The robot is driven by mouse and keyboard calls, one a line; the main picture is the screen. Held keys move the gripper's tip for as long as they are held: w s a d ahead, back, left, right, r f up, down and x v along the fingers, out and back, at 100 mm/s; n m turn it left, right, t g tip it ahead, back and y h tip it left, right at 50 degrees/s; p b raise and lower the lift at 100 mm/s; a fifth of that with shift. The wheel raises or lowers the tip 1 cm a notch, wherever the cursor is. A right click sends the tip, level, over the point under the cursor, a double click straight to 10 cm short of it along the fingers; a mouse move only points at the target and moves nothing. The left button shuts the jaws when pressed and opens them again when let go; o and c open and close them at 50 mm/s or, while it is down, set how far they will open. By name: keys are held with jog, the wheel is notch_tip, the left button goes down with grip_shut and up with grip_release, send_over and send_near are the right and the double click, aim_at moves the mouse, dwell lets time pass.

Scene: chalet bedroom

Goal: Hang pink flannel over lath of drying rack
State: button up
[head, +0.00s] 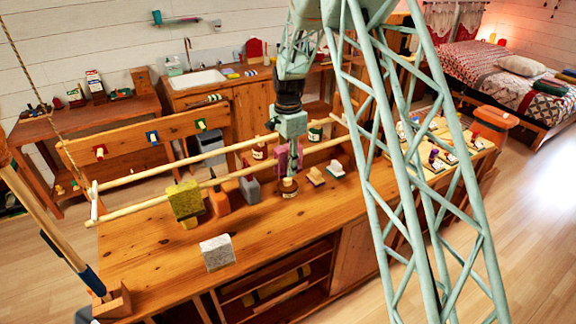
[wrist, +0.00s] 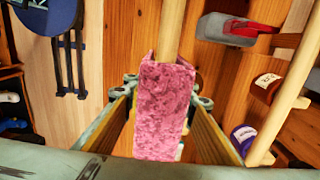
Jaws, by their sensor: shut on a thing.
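My gripper (head: 290,166) is shut on the pink flannel (head: 281,160), above the wooden bench at the front lath (head: 150,199) of the drying rack. In the wrist view, the pink flannel (wrist: 163,112) fills the space between the fingers. A pale lath (wrist: 172,28) runs into the flannel's folded upper edge, and the flannel hides the part beyond. The flannel lines up with the lath, but I cannot tell whether its weight rests on it. A yellow cloth (head: 184,199) hangs on the front lath to the left.
The rear lath (head: 180,164) runs roughly parallel behind. An orange object (head: 218,203), a grey object (head: 250,189) and a brown jar (head: 288,188) stand on the bench (head: 160,255) near the front lath. A pale block (head: 217,252) sits near the front edge. The bench's left part is largely bare.

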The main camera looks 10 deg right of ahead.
jog(key=shift+f+b, duration=0.35)
jog(key=shift+f, duration=0.5)
jog(key=shift+f, duration=0.15)
jog(key=o, duration=0.9)
jog(key=shift+r, duration=6.05)
